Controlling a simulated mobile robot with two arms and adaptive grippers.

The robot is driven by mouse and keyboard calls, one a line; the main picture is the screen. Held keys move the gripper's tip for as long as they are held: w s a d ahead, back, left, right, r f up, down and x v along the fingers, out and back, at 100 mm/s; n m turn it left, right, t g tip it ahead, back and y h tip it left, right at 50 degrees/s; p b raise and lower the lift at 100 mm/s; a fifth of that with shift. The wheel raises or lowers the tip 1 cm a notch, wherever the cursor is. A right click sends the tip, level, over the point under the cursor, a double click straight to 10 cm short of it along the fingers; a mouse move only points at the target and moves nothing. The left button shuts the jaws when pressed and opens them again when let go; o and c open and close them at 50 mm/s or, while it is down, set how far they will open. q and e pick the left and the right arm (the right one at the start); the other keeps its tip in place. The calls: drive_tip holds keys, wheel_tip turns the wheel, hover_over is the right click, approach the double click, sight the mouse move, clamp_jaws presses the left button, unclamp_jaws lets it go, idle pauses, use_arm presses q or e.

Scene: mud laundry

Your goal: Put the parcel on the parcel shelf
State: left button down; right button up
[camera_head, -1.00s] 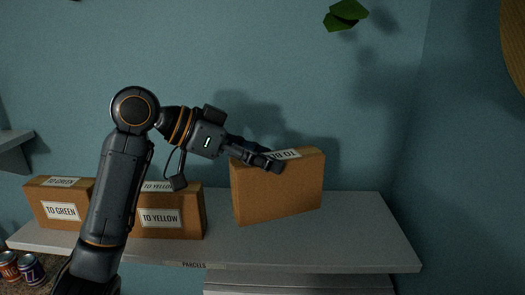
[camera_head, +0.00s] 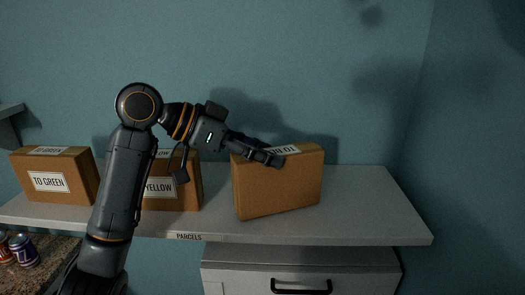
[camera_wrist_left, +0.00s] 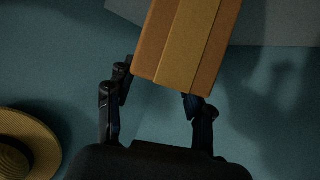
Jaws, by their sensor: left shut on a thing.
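The parcel (camera_head: 278,186) is a brown cardboard box with a white label on its top, partly covered by my fingers. My left gripper (camera_head: 262,152) is shut on its upper left part. The parcel is upright, a little turned, in front of or over the right part of the parcel shelf (camera_head: 360,205), a grey board marked PARCELS. I cannot tell whether its bottom touches the board. In the left wrist view the parcel (camera_wrist_left: 188,40) shows a tan tape strip, with the fingers (camera_wrist_left: 158,95) on both sides of its near end. My right gripper is not in view.
A TO GREEN box (camera_head: 55,175) and a TO YELLOW box (camera_head: 188,190) stand on the shelf's left part. Drawers with a dark handle (camera_head: 301,287) are below. Cans (camera_head: 22,250) stand at lower left. The shelf's right end is clear. A straw hat (camera_wrist_left: 25,145) shows in the wrist view.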

use_arm(q)
drive_tip(key=shift+s+r, duration=0.1)
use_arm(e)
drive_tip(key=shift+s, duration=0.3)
use_arm(q)
drive_tip(key=shift+f, duration=0.45)
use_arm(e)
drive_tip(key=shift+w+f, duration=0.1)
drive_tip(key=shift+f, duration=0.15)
use_arm(q)
drive_tip(key=c, duration=0.5)
unclamp_jaws()
drive_tip(key=shift+o, duration=0.2)
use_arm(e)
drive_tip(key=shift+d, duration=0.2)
